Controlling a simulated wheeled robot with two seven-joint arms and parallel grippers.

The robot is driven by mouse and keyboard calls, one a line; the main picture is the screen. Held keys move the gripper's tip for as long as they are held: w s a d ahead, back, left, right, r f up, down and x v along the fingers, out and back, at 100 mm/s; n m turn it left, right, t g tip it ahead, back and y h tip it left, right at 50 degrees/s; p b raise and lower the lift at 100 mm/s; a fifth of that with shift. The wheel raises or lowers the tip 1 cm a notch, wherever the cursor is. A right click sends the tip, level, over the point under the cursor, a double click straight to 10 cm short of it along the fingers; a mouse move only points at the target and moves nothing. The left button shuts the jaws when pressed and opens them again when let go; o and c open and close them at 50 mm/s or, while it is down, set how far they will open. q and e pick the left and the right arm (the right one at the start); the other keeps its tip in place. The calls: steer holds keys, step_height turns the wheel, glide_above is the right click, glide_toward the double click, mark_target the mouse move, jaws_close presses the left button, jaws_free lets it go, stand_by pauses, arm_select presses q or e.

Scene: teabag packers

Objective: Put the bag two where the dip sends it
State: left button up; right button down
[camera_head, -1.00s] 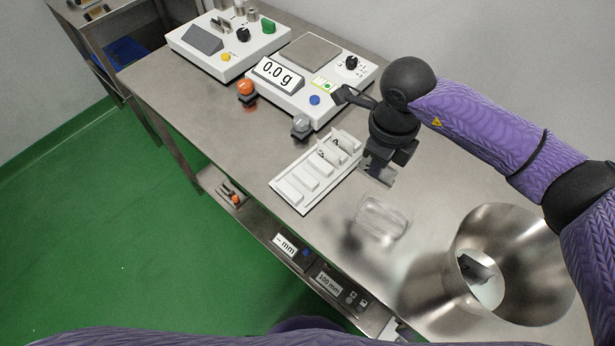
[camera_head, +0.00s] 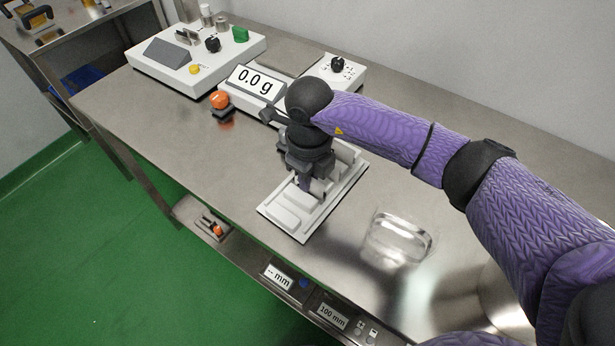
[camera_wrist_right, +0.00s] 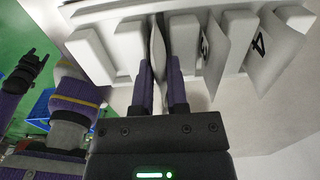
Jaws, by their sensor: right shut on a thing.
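A white slotted rack (camera_head: 274,215) stands on the steel bench. My right gripper (camera_head: 313,190) is down over it and hides part of its slots. In the right wrist view the gripper's fingers (camera_wrist_right: 159,80) are shut on a thin white bag (camera_wrist_right: 157,50), which stands edge-on between the rack's blocks. No number shows on this bag from here. Two more bags stand in the rack to its right; the far one (camera_wrist_right: 262,45) reads 4, and the nearer one (camera_wrist_right: 213,55) has a partly hidden mark. A dark gripper, likely my left one (camera_wrist_right: 30,75), shows at the wrist view's left edge, its jaws unclear.
A scale (camera_head: 254,82) reading 0.0 g stands behind the rack, with an orange knob (camera_head: 220,99) to its left. A white device (camera_head: 166,67) is at the back left. A clear dish (camera_head: 398,238) and a shiny steel vessel (camera_head: 500,300) lie to the right.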

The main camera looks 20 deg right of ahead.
arm_select(q)
steer(key=shift+w, duration=0.1)
arm_select(e)
steer(key=c, duration=1.1)
jaws_free()
steer(key=shift+f, duration=0.1)
steer(key=o, duration=0.5)
steer(key=shift+c, duration=0.2)
arm_select(q)
steer(key=shift+d, duration=0.1)
steer(key=shift+d, duration=0.1)
steer(key=shift+t, duration=0.3)
steer(key=shift+w+d+r+p, duration=0.15)
steer(key=shift+w+r+p, duration=0.15)
steer(key=shift+r+p, duration=0.35)
steer(key=shift+w+d+r+p, duration=0.2)
steer(key=shift+w+r+p, duration=0.05)
steer(key=shift+r+p, duration=0.4)
steer(key=shift+w+d+r+p, duration=0.15)
steer(key=shift+w+r+p, duration=0.15)
steer(key=shift+r+p, duration=0.3)
arm_select(e)
step_height(320, 180, up, 12)
steer(key=shift+r, duration=0.2)
